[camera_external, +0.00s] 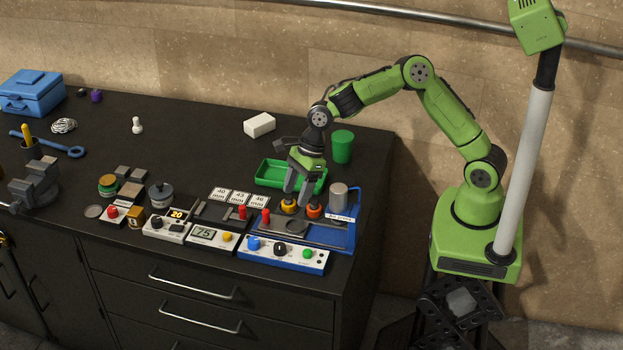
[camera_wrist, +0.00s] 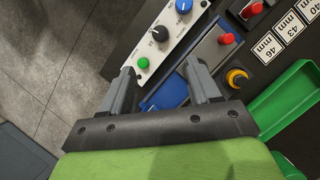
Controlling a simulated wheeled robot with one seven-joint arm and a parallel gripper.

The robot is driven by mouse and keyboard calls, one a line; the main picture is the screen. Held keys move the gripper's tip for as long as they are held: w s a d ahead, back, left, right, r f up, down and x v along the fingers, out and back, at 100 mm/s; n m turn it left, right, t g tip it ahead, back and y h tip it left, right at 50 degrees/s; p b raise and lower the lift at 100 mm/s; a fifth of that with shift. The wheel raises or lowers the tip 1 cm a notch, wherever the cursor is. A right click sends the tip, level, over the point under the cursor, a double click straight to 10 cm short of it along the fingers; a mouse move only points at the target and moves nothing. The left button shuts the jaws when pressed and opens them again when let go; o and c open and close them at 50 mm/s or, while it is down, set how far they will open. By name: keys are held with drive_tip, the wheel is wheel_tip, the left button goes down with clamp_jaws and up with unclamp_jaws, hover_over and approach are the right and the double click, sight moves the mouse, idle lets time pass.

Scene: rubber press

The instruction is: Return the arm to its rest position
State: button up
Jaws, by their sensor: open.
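My green arm reaches from its base at the right over the black workbench (camera_external: 90,170). My gripper (camera_external: 296,200) points down above the right part of the bench, near the blue press station (camera_external: 343,236) and the green tray (camera_external: 268,176). In the wrist view my gripper (camera_wrist: 160,90) has its two grey fingers apart with nothing between them. Below them show the blue base (camera_wrist: 172,92) and the control panel (camera_wrist: 165,40) with a green button (camera_wrist: 143,62). The exact height above the bench is hard to tell.
A green cup (camera_external: 342,146) and a white block (camera_external: 259,125) stand behind the gripper. Control boxes, red-handled tools and a grey cylinder (camera_external: 338,196) crowd the bench near it. A blue toolbox (camera_external: 32,92) sits far left. The air above the bench looks free.

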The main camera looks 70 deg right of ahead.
drive_tip(key=s+d+r+n+t+h, duration=0.2)
drive_tip(key=s+d+r+n+h, duration=0.2)
drive_tip(key=s+d+r+n, duration=0.8)
drive_tip(key=s+d+n, duration=0.2)
drive_tip(key=s+n, duration=0.5)
drive_tip(key=s, duration=0.2)
drive_tip(key=s+d+f+n+t, duration=0.1)
drive_tip(key=s+d+n, duration=0.2)
drive_tip(key=s+n, duration=0.4)
drive_tip(key=s, duration=0.2)
drive_tip(key=shift+s+d, duration=0.25)
drive_tip(key=shift+s, duration=0.15)
drive_tip(key=shift+f, duration=0.1)
drive_tip(key=shift+c, duration=0.4)
